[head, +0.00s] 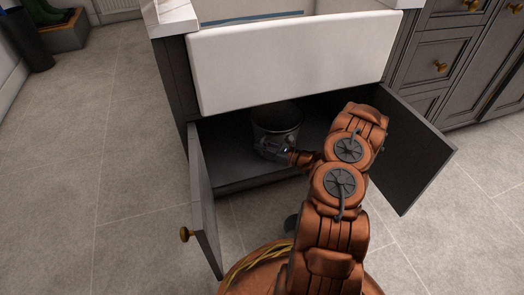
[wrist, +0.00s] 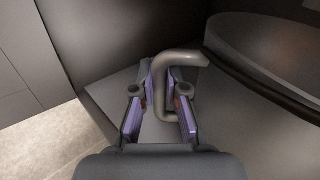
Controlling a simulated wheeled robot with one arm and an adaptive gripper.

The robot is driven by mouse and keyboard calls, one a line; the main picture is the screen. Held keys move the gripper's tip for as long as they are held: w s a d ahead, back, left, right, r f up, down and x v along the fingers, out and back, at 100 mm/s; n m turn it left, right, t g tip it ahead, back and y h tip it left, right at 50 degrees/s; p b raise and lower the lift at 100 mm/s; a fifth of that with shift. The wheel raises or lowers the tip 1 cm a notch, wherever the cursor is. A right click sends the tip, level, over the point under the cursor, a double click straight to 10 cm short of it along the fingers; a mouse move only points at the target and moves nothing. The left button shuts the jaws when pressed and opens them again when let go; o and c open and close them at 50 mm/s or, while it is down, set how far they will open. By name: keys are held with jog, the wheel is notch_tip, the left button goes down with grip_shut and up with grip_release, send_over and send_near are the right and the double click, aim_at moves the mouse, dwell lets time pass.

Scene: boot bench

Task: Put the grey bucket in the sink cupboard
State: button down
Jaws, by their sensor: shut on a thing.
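The grey bucket (head: 277,121) is inside the open sink cupboard (head: 231,135), under the white sink, with its round top facing up. In the wrist view the bucket's curved wall and rim (wrist: 282,45) fill the upper right. My gripper (head: 267,147) reaches into the cupboard at the bucket's near side. In the wrist view my gripper (wrist: 163,98) has its purple-padded fingers shut around a curved grey bar (wrist: 181,58), which looks like the bucket's handle. Where the bar joins the bucket is unclear. I cannot tell whether the bucket's base touches the cupboard floor.
The left cupboard door (head: 203,200) and right door (head: 410,145) stand wide open on either side of my arm. The white sink front (head: 290,62) overhangs the opening. Drawers (head: 440,66) stand to the right.

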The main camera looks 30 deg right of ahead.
jog(key=shift+f, duration=0.8)
jog(key=c, duration=1.2)
grip_release()
jog(key=shift+s+d, duration=0.15)
jog(key=shift+s, duration=0.05)
jog(key=p+v, duration=0.3)
jog(key=v, duration=0.8)
jog(key=shift+s+d+p, duration=0.15)
jog(key=shift+s+p, duration=0.1)
jog(key=shift+p, duration=0.1)
